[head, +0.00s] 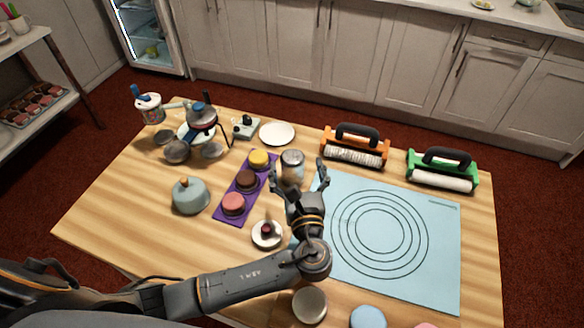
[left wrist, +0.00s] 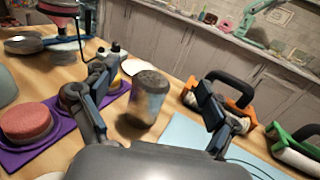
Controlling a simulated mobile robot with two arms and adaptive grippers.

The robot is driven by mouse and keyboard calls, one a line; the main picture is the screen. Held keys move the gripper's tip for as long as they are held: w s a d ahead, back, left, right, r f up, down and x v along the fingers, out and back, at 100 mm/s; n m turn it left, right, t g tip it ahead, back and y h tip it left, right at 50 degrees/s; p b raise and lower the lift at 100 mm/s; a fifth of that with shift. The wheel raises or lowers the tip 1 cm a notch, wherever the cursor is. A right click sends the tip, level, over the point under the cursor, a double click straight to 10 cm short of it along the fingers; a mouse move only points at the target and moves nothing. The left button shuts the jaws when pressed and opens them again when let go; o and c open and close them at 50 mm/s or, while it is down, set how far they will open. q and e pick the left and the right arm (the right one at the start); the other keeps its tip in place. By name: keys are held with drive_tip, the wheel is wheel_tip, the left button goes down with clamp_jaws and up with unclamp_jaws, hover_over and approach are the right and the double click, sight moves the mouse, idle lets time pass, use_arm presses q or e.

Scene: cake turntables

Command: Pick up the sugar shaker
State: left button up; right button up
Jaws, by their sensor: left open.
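The sugar shaker (head: 292,164) is a small cylinder with a dark grey perforated lid and a glassy, brownish body. It stands upright on the wooden table, by the left edge of the blue mat. My left gripper (head: 298,176) is open just in front of it, with its fingers pointing toward it. My right gripper is not in view.
A purple mat (head: 226,212) with several small cakes lies left of the shaker. The blue ringed mat (head: 445,270) lies right. Orange (head: 357,145) and green (head: 443,170) rollers stand behind. A white plate (head: 277,133) lies behind the shaker; a saucer (head: 257,242) lies in front.

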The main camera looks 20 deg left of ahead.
sight(293, 161)
use_arm(q)
drive_tip(key=f, duration=0.5)
drive_tip(key=shift+s+d+f, duration=0.1)
drive_tip(key=shift+s+f, duration=0.05)
drive_tip(key=shift+s, duration=0.1)
drive_tip(key=shift+w+a+f, duration=0.2)
drive_tip(key=shift+w+f, duration=0.1)
drive_tip(key=shift+w, duration=0.25)
drive_tip(key=x, duration=0.6)
drive_tip(key=shift+w+a+p, duration=0.15)
drive_tip(key=shift+w+p, duration=0.1)
drive_tip(key=shift+p, duration=0.05)
drive_tip(key=c, duration=1.5)
